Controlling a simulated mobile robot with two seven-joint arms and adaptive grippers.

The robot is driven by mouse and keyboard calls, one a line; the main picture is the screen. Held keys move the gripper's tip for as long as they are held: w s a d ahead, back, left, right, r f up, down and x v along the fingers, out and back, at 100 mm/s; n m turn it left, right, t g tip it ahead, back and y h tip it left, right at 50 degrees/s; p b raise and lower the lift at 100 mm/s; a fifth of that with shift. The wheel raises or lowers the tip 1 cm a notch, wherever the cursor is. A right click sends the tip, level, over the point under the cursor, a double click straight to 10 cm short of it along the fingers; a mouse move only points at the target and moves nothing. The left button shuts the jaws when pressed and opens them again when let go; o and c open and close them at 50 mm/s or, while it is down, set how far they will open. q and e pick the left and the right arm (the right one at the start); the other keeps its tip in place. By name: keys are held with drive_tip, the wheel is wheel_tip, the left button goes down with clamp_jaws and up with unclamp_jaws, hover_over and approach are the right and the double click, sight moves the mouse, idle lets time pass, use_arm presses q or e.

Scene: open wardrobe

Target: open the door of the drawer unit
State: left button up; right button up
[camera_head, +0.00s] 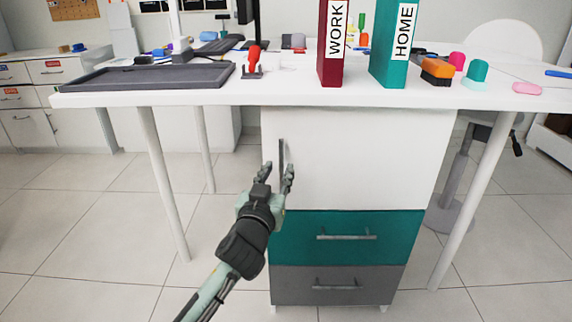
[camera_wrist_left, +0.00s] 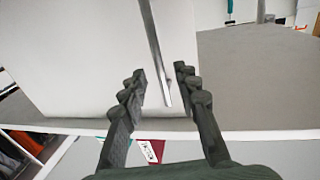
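The drawer unit stands under the white table. Its upper part is a white door (camera_head: 360,155) that looks shut, with a thin vertical grey handle (camera_head: 283,155) near its left edge. Below it are a teal drawer (camera_head: 390,235) and a grey drawer (camera_head: 385,283). My left gripper (camera_head: 279,172) is at the handle's lower part. In the left wrist view, my left gripper (camera_wrist_left: 160,72) is open and the handle (camera_wrist_left: 155,45) runs between its fingers, with a visible gap on the finger sides. I cannot tell whether it touches either finger. My right gripper is not in view.
The table top (camera_head: 270,93) overhangs the unit, with table legs (camera_head: 165,185) (camera_head: 475,200) on both sides. A red binder (camera_head: 330,65), a teal binder (camera_head: 390,70) and a dark tray (camera_head: 150,77) stand on it. The floor (camera_head: 90,230) in front and left is clear.

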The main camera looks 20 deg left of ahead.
sight(281, 165)
use_arm(q)
drive_tip(key=shift+w+a, duration=0.2)
drive_tip(key=shift+w, duration=1.95)
drive_tip(key=shift+c, duration=0.6)
clamp_jaws()
